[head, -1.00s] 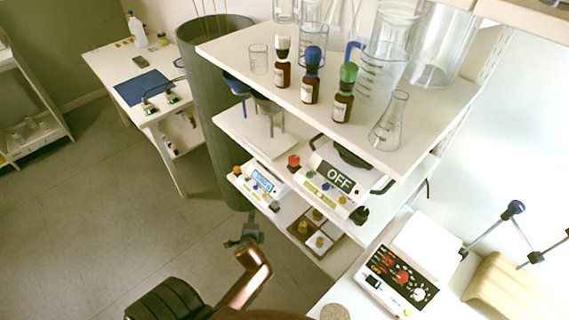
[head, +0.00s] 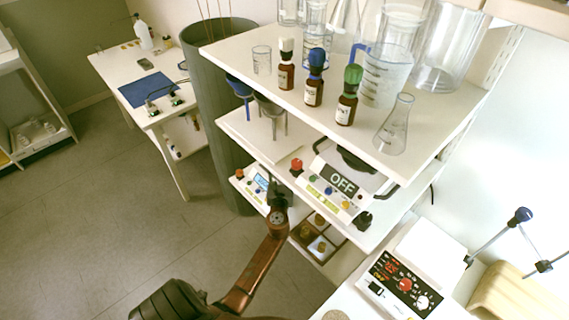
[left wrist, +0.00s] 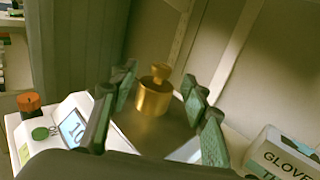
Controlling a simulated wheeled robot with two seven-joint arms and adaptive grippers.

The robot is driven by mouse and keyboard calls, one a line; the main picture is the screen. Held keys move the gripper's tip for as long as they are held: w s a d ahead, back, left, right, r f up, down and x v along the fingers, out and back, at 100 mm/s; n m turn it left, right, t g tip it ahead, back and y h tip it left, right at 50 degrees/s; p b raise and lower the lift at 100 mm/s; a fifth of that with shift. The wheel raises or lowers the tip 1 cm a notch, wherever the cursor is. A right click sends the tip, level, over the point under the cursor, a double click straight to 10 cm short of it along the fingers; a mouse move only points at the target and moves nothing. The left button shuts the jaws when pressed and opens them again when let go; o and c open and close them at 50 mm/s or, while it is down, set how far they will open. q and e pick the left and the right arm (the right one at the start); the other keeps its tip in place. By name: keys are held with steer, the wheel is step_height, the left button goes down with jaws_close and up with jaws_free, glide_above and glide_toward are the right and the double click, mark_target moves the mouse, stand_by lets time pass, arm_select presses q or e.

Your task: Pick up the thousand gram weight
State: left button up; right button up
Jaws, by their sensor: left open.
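A brass weight (left wrist: 154,98) with a small knob stands upright on the metal pan (left wrist: 165,138) of a white scale. The scale's blue display (left wrist: 73,128) starts with "10"; the rest is covered. My left gripper (left wrist: 158,78) is open, with its fingers on both sides of the weight and a visible gap to each. In the head view my left gripper (head: 277,194) is at the front of the lower shelf, in front of the scale (head: 262,181). The weight on the scale cannot be made out there. My right gripper is not in view.
A compartment box (head: 319,244) with brass weights sits below. A hot plate reading OFF (head: 342,180) stands right of the scale. Bottles (head: 314,88) and glassware fill the upper shelf (head: 240,55). A box marked GLOVE (left wrist: 285,158) is at right in the wrist view.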

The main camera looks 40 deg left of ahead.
arm_select(q)
steer(key=x, duration=0.2)
steer(key=b+x, duration=0.1)
steer(key=x, duration=0.3)
steer(key=shift+d+f+b, duration=0.1)
steer(key=shift+f+b, duration=0.25)
steer(key=shift+r, duration=0.1)
steer(key=shift+c, duration=0.2)
steer(key=c, duration=1.1)
jaws_close()
